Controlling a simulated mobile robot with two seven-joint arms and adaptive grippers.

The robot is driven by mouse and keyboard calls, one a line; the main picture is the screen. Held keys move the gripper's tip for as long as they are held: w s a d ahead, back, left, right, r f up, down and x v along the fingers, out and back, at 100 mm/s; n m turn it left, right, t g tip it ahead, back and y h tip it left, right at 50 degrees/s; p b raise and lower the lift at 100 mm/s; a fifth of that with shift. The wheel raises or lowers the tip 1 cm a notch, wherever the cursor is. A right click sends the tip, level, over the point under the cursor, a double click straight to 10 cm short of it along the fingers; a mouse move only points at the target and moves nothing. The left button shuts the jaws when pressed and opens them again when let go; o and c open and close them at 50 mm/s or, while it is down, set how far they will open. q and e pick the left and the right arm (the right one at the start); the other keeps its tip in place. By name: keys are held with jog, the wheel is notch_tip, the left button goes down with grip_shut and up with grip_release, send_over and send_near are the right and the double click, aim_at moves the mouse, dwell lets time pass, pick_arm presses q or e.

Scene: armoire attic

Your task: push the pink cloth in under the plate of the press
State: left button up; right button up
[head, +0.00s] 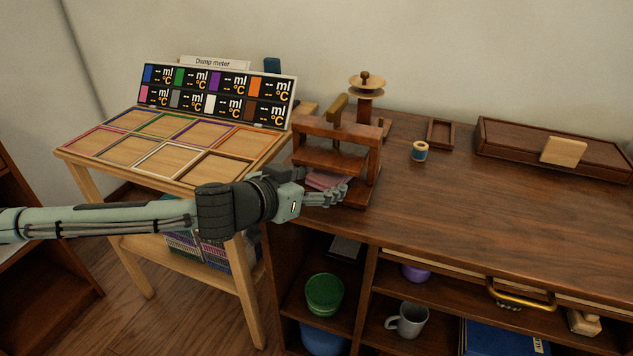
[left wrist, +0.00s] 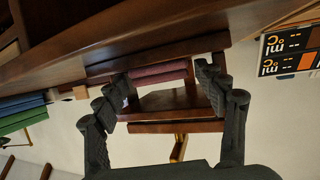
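The wooden press (head: 375,160) stands at the left end of the dark wooden top, its plate (head: 328,160) raised above its base. The folded pink cloth (head: 322,179) lies low in the press front, below the plate; how far in it reaches is hidden. My left gripper (head: 336,193) is at the front of the press, partly hiding the cloth. The left wrist view, turned upside down, shows its fingers (left wrist: 163,78) wide apart with the cloth (left wrist: 160,71) between and beyond them. I cannot tell whether they touch it. My right gripper is not in view.
A slanted damp meter board (head: 215,92) and a frame table (head: 180,140) stand left of the press. A thread spool (head: 420,151), a small tray (head: 441,133) and a long box (head: 500,140) sit to the right. The top's front right is clear.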

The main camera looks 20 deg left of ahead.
pick_arm(q)
jog(key=shift+o, duration=0.6)
jog(key=v, duration=0.7)
jog(key=shift+s, duration=0.2)
jog(key=shift+r, duration=0.1)
